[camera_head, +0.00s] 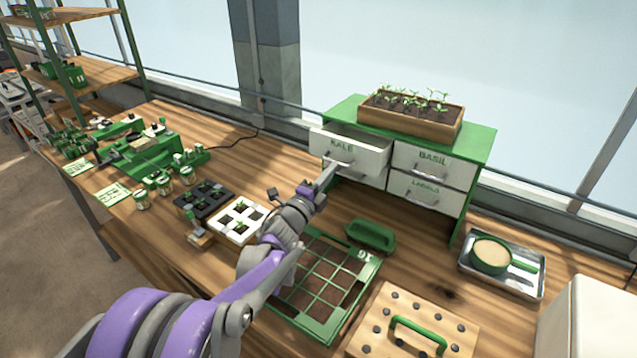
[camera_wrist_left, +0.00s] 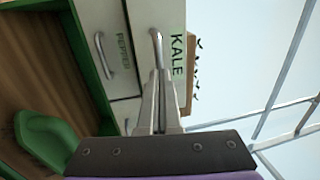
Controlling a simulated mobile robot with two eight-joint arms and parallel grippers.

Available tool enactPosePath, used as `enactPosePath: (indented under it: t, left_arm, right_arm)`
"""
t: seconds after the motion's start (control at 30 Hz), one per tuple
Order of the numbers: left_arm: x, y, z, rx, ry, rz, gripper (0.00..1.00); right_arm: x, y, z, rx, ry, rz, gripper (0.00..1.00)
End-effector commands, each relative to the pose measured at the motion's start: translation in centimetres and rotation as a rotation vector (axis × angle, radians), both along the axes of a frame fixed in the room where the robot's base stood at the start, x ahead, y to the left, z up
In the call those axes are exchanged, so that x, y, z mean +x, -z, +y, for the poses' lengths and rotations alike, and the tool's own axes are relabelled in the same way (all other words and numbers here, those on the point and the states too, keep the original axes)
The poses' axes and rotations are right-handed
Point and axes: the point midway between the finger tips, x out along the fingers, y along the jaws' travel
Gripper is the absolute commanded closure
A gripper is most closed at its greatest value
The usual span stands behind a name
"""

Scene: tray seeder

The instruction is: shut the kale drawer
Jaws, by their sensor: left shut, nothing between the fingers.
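The kale drawer (camera_head: 349,149) is the top left drawer of a green and white cabinet (camera_head: 477,143), and it stands pulled partly out. Its white front carries the green word KALE and a grey handle. My left gripper (camera_head: 328,170) is shut and empty, with its fingertips right at the drawer's front near the handle. In the left wrist view the shut fingers (camera_wrist_left: 157,80) point at the kale drawer front (camera_wrist_left: 174,45), and their tips overlap the lower end of its handle (camera_wrist_left: 156,45). I cannot tell whether they touch it. My right gripper is not in view.
The basil drawer (camera_head: 435,158) and labels drawer (camera_head: 426,192) look shut. A wooden planter of seedlings (camera_head: 411,115) stands on the cabinet. A green scoop-like item (camera_head: 371,236), a gridded tray (camera_head: 345,318) and a metal tray (camera_head: 530,285) lie in front.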

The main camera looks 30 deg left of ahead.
Motion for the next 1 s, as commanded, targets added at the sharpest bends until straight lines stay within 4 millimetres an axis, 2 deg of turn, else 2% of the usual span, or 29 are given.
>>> enactPosePath:
  t: [0.03,0.1,0.2,0.3,0.47,1.0]
  left_arm:
    - [1.8,0.0,-0.2,-0.001,0.003,0.0,1.0]
    - [3.7,0.0,-0.4,-0.002,0.002,0.0,1.0]
    - [6.0,-0.1,-0.5,-0.001,0.002,0.0,1.0]
    - [7.4,-0.1,-0.6,0.0,0.0,0.0,1.0]
    - [8.2,0.0,-0.7,0.0,-0.001,0.0,1.0]
    - [7.9,0.0,-0.8,-0.003,0.002,-0.002,1.0]
  right_arm:
    - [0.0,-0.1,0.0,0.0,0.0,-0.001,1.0]
    - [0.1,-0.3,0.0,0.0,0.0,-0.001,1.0]
    - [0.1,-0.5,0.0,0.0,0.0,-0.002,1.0]
    - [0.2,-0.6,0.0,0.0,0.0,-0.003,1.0]
    - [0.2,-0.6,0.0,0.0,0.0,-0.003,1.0]
    - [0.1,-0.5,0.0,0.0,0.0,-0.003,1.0]
